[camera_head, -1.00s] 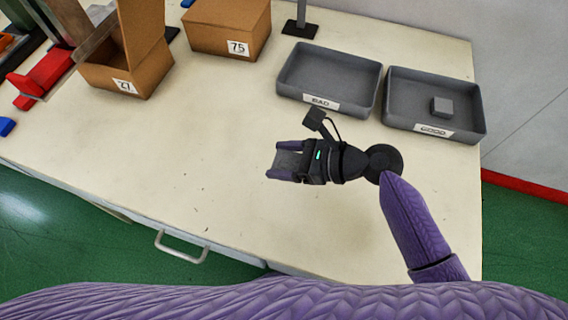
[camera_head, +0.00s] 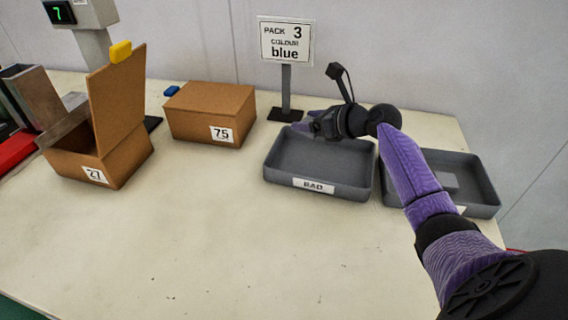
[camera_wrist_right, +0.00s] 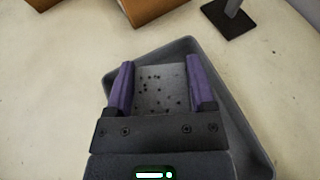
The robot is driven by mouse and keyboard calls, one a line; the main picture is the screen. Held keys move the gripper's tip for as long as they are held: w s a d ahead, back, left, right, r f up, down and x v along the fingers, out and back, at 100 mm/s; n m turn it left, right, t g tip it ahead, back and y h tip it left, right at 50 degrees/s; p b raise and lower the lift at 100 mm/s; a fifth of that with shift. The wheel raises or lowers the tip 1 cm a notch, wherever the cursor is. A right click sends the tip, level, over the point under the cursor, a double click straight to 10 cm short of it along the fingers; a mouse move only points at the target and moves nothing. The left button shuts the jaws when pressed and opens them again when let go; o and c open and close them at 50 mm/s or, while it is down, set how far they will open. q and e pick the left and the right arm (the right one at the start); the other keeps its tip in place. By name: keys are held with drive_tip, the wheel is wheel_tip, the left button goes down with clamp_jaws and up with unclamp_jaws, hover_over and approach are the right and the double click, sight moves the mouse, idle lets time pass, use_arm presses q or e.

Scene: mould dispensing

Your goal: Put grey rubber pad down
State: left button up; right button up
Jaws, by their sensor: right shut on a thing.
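My right gripper (camera_head: 304,121) is above the back left part of the grey tray labelled BAD (camera_head: 317,185). In the right wrist view the gripper (camera_wrist_right: 158,72) is shut on a grey rubber pad (camera_wrist_right: 161,90), held between two purple fingers. The pad's face shows several dark specks or holes. The tray (camera_wrist_right: 240,115) lies behind and below the pad in that view. Another grey pad (camera_head: 449,181) lies in the tray labelled GOOD (camera_head: 487,208), partly hidden by my right arm. My left gripper is not in view.
A closed carton marked 75 (camera_head: 190,125) and an open carton marked 27 (camera_head: 75,165) are at left. A yellow block (camera_head: 121,51) is on the open flap. The table's front middle is clear.

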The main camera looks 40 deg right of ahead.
sight(307, 162)
use_arm(q)
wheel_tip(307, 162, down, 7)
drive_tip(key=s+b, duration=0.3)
drive_tip(key=b, duration=0.4)
use_arm(e)
wheel_tip(307, 162, down, 10)
drive_tip(key=shift+d+f, duration=0.1)
drive_tip(key=shift+d, duration=0.05)
drive_tip(key=shift+r, duration=0.2)
drive_tip(key=o, duration=1.2)
drive_tip(key=shift+r+p, duration=0.2)
drive_tip(key=shift+p, duration=0.2)
drive_tip(key=p+v, duration=0.6)
drive_tip(key=v, duration=0.4)
drive_tip(key=shift+s+r, duration=0.2)
drive_tip(key=shift+s, duration=0.05)
drive_tip(key=shift+s+d, duration=0.15)
drive_tip(key=shift+s, duration=0.45)
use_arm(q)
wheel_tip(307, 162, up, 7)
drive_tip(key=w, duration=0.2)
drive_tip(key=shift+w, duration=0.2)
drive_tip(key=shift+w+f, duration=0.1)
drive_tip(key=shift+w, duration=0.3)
